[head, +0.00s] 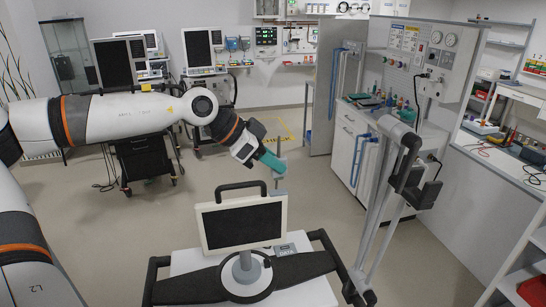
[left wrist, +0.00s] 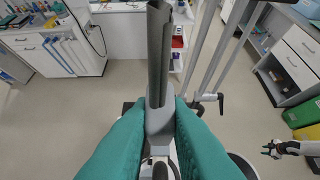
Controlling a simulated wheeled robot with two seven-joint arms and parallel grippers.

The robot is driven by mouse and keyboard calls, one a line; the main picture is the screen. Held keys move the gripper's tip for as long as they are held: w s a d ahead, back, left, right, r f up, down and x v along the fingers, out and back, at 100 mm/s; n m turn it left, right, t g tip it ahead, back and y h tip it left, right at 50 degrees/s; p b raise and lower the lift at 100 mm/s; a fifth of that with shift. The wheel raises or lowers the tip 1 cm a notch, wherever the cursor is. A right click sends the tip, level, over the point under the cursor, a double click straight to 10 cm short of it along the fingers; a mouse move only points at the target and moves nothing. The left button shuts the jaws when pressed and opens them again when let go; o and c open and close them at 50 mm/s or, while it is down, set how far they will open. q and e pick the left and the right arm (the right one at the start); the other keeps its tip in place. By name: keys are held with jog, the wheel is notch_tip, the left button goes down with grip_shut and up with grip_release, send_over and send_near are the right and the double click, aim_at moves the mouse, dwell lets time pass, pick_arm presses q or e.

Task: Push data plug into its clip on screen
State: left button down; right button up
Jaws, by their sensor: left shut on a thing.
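The screen (head: 243,226) is a dark panel in a pale frame with a black handle on top, upright on a stand. My left gripper (head: 271,160) has teal fingers and is just above and behind its upper right corner. In the left wrist view the fingers (left wrist: 160,125) are shut on a grey plug-like piece (left wrist: 160,117). A long dark grey bar (left wrist: 160,55) extends beyond it. In the head view a thin grey piece (head: 280,182) reaches down toward the screen's corner; whether it touches is unclear. I cannot make out the clip. A small white-and-black gripper, apparently my right (left wrist: 272,149), shows in the left wrist view.
The screen stands on a white cart (head: 190,262) with a black rail (head: 330,250). A grey jointed support arm (head: 380,200) rises at its right. A counter with a gauge panel (head: 435,55) stands behind right. Monitors on carts line the back left. The floor behind the screen is clear.

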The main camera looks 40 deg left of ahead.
aim_at(273, 177)
pick_arm(q)
notch_tip(273, 177, down, 2)
jog(key=shift+f+b, duration=0.1)
jog(key=shift+b, duration=0.35)
jog(key=shift+f+b, duration=0.15)
jog(key=shift+b, duration=0.15)
jog(key=shift+b, duration=0.3)
dwell(0.6)
jog(key=shift+f+b, duration=0.75)
jog(key=shift+f, duration=0.1)
dwell(1.0)
